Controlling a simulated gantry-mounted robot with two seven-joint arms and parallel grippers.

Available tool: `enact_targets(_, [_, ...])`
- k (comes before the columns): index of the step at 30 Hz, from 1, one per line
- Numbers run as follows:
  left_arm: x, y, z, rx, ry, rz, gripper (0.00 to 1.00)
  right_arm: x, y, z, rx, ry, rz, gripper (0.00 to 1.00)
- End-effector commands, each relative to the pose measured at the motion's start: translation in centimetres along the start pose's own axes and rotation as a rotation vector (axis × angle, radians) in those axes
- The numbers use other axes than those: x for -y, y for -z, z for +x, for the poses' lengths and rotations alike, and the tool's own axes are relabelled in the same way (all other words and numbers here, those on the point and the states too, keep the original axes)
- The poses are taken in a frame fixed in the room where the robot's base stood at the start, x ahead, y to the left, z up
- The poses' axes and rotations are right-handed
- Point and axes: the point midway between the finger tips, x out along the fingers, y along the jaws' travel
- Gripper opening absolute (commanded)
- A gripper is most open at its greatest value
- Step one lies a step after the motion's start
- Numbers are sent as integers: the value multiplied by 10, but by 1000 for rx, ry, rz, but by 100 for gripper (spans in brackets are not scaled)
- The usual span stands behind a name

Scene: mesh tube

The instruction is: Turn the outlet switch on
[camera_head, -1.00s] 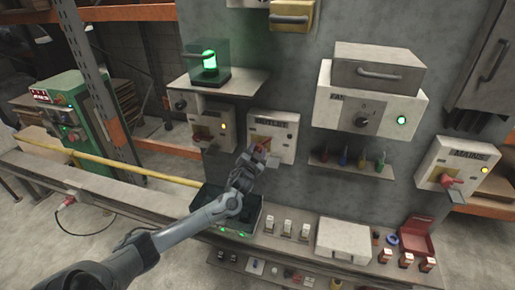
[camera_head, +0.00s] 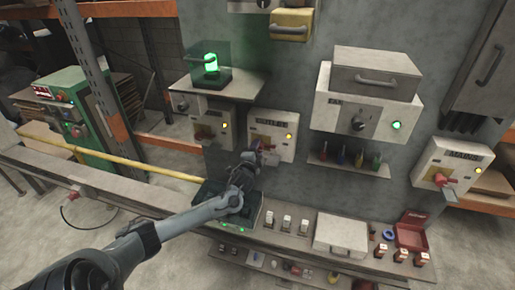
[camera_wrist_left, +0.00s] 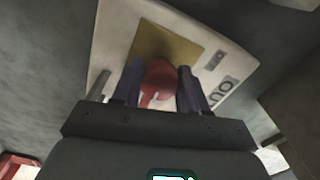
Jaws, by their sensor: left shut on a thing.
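The outlet switch box (camera_head: 284,146) is a white box on the grey wall, with a small yellow lamp on its front. Its label is blurred in the head view; "OU" shows on the box in the left wrist view (camera_wrist_left: 229,82). A red switch handle (camera_wrist_left: 160,78) stands out from a brass-coloured plate (camera_wrist_left: 165,42). My left gripper (camera_head: 256,152) is at the front of the box. In the left wrist view its two dark fingers (camera_wrist_left: 157,85) are shut on the red handle, one on each side. The right gripper is out of view.
A similar box (camera_head: 209,124) with a yellow lamp is to the left, under a shelf (camera_head: 245,84) with a green lit lamp (camera_head: 211,64). The mains box (camera_head: 452,165) is far right. A dark tray (camera_head: 211,193) lies below my gripper on the bench.

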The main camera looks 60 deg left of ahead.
Motion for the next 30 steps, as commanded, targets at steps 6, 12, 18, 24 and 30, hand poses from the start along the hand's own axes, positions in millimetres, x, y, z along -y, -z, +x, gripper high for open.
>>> enact_targets(6, [-1, -2, 0, 3, -3, 40, 12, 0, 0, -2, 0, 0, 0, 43])
enact_targets(12, [-2, -2, 0, 4, -3, 45, 12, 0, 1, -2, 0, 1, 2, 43])
enact_targets(18, [-2, -2, 0, 4, -4, 44, 12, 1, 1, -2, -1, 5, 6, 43])
enact_targets(24, [-1, -1, 0, 2, -2, 43, 67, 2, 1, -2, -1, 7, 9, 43])
enact_targets(30, [0, 0, 0, 1, -1, 42, 67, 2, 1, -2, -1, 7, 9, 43])
